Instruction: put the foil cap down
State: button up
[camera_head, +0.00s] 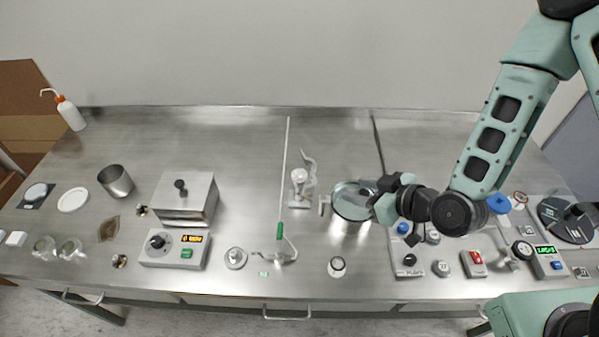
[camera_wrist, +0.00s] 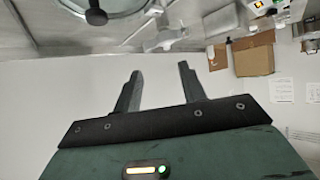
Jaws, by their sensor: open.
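My gripper (camera_wrist: 160,69) is open, with nothing between its fingers in the wrist view. In the head view my gripper (camera_head: 378,193) is at the right side of a round steel vessel with a glassy lid (camera_head: 350,203), partly covering it. The lid with its black knob (camera_wrist: 96,14) also shows at the top left of the wrist view. I cannot surely pick out the foil cap. Small crumpled shiny pieces lie on the left of the bench, one near the front (camera_head: 119,261) and one beside the steel box (camera_head: 141,210); either could be foil.
A steel box with a knob (camera_head: 184,197) and a control unit (camera_head: 174,249) stand left of centre. A thin rod with a green clamp (camera_head: 279,230) stands mid-bench. Switches and dials (camera_head: 410,260) crowd the right front. The back of the bench (camera_head: 220,130) is clear.

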jog(key=a+t+y, duration=0.1)
jog(key=a, duration=0.1)
jog(key=b, duration=0.9)
send_near(301, 171)
jog(key=w+a, duration=0.2)
jog(key=shift+m, duration=0.3)
jog(key=shift+f+p+x, duration=0.2)
jog(key=shift+p+x, duration=0.5)
jog(key=shift+x, duration=0.65)
jog(key=shift+f+p+x, duration=0.2)
jog(key=shift+p+x, duration=0.5)
jog(key=shift+x, duration=0.6)
jog(key=shift+w+a+f+t, duration=0.2)
jog(key=shift+f+t, duration=0.1)
jog(key=shift+f, duration=0.05)
grip_shut()
